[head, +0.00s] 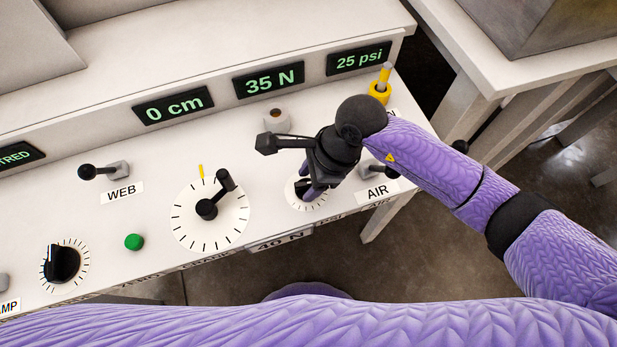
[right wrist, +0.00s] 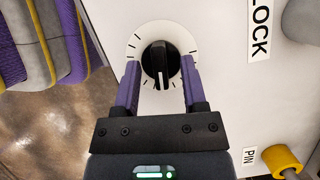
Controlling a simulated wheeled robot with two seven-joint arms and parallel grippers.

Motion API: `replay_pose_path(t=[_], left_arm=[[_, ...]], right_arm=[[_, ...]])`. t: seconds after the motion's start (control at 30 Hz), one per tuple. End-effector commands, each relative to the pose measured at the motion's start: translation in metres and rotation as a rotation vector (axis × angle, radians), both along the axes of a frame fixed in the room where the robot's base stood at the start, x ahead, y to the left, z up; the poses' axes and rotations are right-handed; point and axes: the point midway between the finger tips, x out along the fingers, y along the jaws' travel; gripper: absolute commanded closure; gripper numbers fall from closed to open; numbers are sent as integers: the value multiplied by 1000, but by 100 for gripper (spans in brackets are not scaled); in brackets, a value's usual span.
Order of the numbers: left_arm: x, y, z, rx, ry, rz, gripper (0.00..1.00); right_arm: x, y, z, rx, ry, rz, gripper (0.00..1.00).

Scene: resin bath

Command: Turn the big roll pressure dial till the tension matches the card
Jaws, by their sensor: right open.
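A black knob on a round white dial (head: 292,194) sits under my right gripper (head: 308,188), and its own label is not readable. In the right wrist view, the black knob (right wrist: 160,62) stands between the two purple fingers of my right gripper (right wrist: 161,88). The fingers are apart, one on each side, and I cannot tell whether they touch it. The knob's white line points down toward my gripper. The tension display (head: 268,80) reads 35 N. A card (head: 285,241) on the front edge reads 40 N. My left gripper is out of view.
A larger crank dial (head: 185,226) is left of my gripper, with a green button (head: 134,242) and another knob (head: 62,264) further left. A WEB lever (head: 88,171), a 0 cm display (head: 173,105), a 25 psi display (head: 358,58) and a yellow pin (head: 380,90) are nearby.

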Motion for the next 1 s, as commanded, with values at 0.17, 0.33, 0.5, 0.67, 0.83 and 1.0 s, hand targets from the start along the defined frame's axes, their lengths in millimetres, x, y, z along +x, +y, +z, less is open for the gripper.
replay_pose_path(t=[0.17,0.33,0.5,0.67,0.83,1.0], left_arm=[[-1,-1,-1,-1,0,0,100],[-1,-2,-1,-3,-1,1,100],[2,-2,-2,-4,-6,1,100],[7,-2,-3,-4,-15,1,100],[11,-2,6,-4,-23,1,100],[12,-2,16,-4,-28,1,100]], right_arm=[[0,2,-4,0,-1,0,46],[0,2,-3,0,-1,-1,56],[0,2,-3,0,-1,-1,92],[0,2,-3,0,-1,-1,100],[0,1,1,-3,-3,-49,100],[-1,1,-1,-1,-2,-166,100]])
